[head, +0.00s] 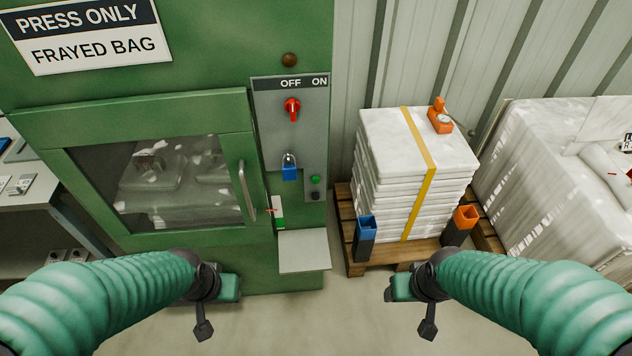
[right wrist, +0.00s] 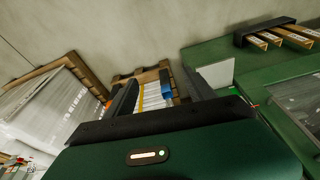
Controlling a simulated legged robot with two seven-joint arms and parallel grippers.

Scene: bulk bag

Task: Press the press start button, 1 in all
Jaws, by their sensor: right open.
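The green press (head: 150,110) fills the left of the head view. Its grey control panel (head: 290,135) carries a red rotary switch (head: 292,109) under the words OFF and ON, and a blue padlock (head: 289,172). A small green button (head: 315,181) sits low on the panel's right side, above a dark button (head: 315,196). Neither is labelled legibly. My left gripper (head: 229,288) is low in front of the press, and its fingers cannot be made out. My right gripper (head: 402,288) is low before the pallet, apart from the panel; the right wrist view shows its fingers (right wrist: 160,85) open and empty.
A grey shelf (head: 304,252) juts out below the panel. Right of the press, a pallet (head: 362,257) holds strapped white bags (head: 385,135), with blue-topped (head: 366,235) and orange-topped (head: 462,222) posts in front. A wrapped load (head: 540,180) stands further right. The front floor is clear.

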